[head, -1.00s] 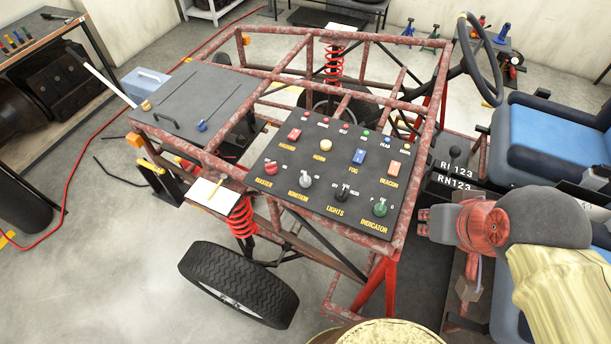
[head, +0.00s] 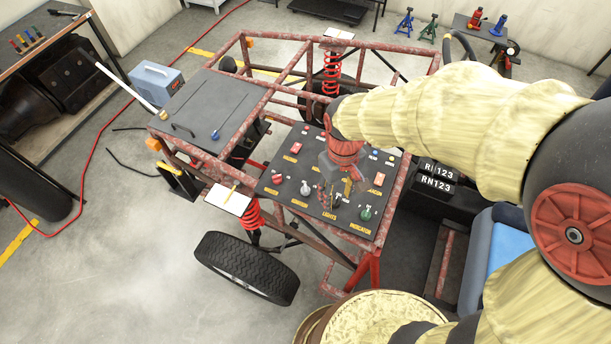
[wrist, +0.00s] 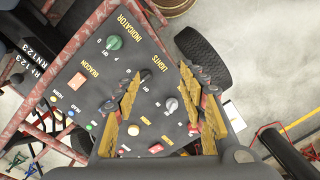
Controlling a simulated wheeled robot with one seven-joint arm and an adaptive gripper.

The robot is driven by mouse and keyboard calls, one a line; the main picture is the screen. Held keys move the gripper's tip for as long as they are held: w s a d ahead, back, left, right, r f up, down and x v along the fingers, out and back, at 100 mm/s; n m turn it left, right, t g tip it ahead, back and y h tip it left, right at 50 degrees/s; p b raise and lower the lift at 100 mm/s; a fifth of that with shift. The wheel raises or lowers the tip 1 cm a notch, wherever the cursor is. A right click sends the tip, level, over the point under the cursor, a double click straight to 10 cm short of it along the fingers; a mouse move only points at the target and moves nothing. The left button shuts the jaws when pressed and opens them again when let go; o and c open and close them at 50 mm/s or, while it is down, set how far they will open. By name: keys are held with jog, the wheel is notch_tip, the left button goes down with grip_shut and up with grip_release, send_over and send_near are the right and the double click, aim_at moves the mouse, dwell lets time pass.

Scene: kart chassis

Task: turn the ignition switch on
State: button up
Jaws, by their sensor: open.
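The control panel (head: 268,187) is a dark slanted board on the kart frame. The ignition switch (head: 305,191) is a grey knob on its lower row, between the red master knob (head: 277,180) and the black lights knob (head: 337,201). My gripper (head: 340,190) is over the panel, to the right of the ignition switch in the head view. In the wrist view, my gripper (wrist: 160,75) is open and empty, and the grey ignition knob (wrist: 171,104) shows between its fingers, apart from them. The knob's on or off setting is too small to tell.
The green indicator knob (head: 366,213) is at the lower right of the panel. Several buttons and rockers, such as the orange beacon rocker (head: 380,178), lie close around my gripper. Red frame tubes (head: 345,236) edge the panel, and a tyre (head: 245,267) stands below it.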

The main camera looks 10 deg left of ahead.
jog(key=w+a+f+n+p, duration=0.4)
jog(key=a+f, duration=0.1)
jog(key=a, duration=0.2)
jog(key=n, duration=0.2)
send_over(305, 187)
jog(key=shift+s+d+f+b, duration=0.2)
jog(key=shift+s+b, duration=0.1)
jog(key=shift+b, duration=0.1)
jog(key=shift+w+a+n, duration=0.15)
jog(key=shift+w+n, duration=0.05)
jog(key=shift+n, duration=0.3)
jog(key=shift+r+t, duration=0.1)
jog(key=shift+t, duration=0.2)
jog(key=shift+n, duration=0.3)
jog(key=shift+f+p, duration=0.55)
jog(key=shift+f, duration=3.35)
